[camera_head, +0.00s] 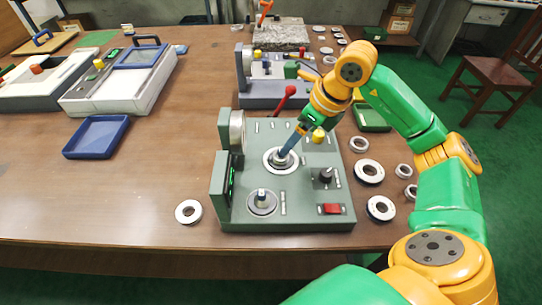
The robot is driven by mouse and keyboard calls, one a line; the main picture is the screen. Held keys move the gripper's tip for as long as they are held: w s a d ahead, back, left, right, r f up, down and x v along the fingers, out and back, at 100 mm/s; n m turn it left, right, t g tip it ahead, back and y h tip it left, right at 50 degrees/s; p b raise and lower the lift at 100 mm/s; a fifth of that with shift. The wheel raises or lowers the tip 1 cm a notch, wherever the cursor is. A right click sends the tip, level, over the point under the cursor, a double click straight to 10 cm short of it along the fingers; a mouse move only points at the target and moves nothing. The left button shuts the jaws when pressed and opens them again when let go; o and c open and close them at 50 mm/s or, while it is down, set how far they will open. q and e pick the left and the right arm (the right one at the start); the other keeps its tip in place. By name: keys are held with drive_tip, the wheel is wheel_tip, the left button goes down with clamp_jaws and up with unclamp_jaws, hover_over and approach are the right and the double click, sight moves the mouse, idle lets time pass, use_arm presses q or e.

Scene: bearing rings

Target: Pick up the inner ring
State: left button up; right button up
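My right arm reaches in from the right, and its gripper (286,150) points down at the upper round seat (270,165) of the green-grey machine (300,191). A pale metal ring lies around that seat, and the fingertips are at its centre post. Whether the fingers are apart or grip something is too small to tell. Loose metal rings lie on the table: one at the left (188,211) and several at the right, including a larger one (369,172) and one near the front (380,208). I cannot tell which is the inner ring. My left gripper is not in view.
The machine has a second round seat (262,203), a black knob (325,175), a red switch (331,209) and a red-tipped lever (286,95). A blue tray (96,152) lies to the left. Another grey machine (270,94) stands behind. The front left table is clear.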

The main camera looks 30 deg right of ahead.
sight(285, 158)
drive_tip(key=shift+s+f, duration=0.15)
drive_tip(key=shift+f, duration=0.2)
drive_tip(key=x, duration=0.2)
drive_tip(key=p+x, duration=0.1)
drive_tip(key=x, duration=0.1)
drive_tip(key=p+x, duration=0.1)
drive_tip(key=x, duration=0.1)
drive_tip(key=shift+w+a+f, duration=0.15)
drive_tip(key=shift+w+a, duration=0.1)
drive_tip(key=shift+a, duration=0.1)
drive_tip(key=c, duration=1.3)
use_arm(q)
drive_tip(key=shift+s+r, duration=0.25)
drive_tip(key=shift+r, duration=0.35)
use_arm(e)
clamp_jaws()
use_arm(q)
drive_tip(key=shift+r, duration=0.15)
